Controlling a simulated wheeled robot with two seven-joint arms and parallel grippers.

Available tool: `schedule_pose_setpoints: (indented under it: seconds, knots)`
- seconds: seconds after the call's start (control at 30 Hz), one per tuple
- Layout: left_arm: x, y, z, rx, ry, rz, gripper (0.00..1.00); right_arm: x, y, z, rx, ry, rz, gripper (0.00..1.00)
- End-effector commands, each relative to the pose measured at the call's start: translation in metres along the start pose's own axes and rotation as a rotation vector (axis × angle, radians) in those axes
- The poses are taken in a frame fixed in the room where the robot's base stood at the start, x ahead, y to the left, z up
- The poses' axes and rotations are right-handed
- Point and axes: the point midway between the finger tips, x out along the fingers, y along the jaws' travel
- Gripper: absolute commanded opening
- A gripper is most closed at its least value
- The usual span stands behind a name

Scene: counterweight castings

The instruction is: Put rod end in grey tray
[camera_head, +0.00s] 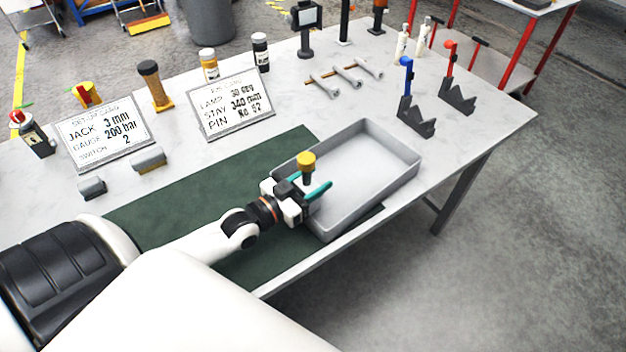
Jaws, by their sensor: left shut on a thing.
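My left gripper (309,190), with teal fingers, is over the left end of the grey tray (392,194). It is shut on a small piece with a round yellow top and a dark stem, which I take for the rod end (307,160). The piece is upright, with its yellow top above the fingers; its lower end is hidden by the gripper. I cannot tell whether it touches the tray floor. The rest of the tray looks empty. My right gripper is not in view.
The tray stands partly on a dark green mat (200,195) near the table's front edge. Two lettered cards (103,132) (231,104), several bottles and small grey blocks stand behind. Notched grey blocks with blue (415,118) and red (457,95) handles stand right of the tray.

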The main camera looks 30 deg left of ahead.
Motion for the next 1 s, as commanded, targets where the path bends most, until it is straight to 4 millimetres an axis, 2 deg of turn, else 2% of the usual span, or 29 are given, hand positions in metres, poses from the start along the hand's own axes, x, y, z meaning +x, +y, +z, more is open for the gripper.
schedule_pose_setpoints:
  seconds: [0.07,0.1,0.23,0.57,0.63,0.77,1.0]
  knots:
    - [0.001,0.000,0.000,0.001,-0.005,0.000,0.06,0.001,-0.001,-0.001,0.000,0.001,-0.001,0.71]
    - [0.000,0.000,-0.003,0.000,0.000,0.000,0.47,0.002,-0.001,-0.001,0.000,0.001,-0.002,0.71]
    - [0.000,0.000,-0.002,0.000,0.000,0.000,0.67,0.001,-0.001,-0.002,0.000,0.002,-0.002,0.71]
    - [0.000,0.000,0.002,0.000,0.000,0.000,0.67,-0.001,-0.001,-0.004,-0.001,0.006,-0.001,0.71]
    - [-0.005,0.000,-0.001,0.000,0.003,0.001,0.67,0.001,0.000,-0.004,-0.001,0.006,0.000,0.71]
    - [-0.024,0.000,-0.003,0.000,0.005,0.000,0.67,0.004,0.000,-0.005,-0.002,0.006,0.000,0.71]
    - [-0.072,0.000,-0.003,0.000,0.007,0.000,0.67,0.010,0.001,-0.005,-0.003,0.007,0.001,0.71]
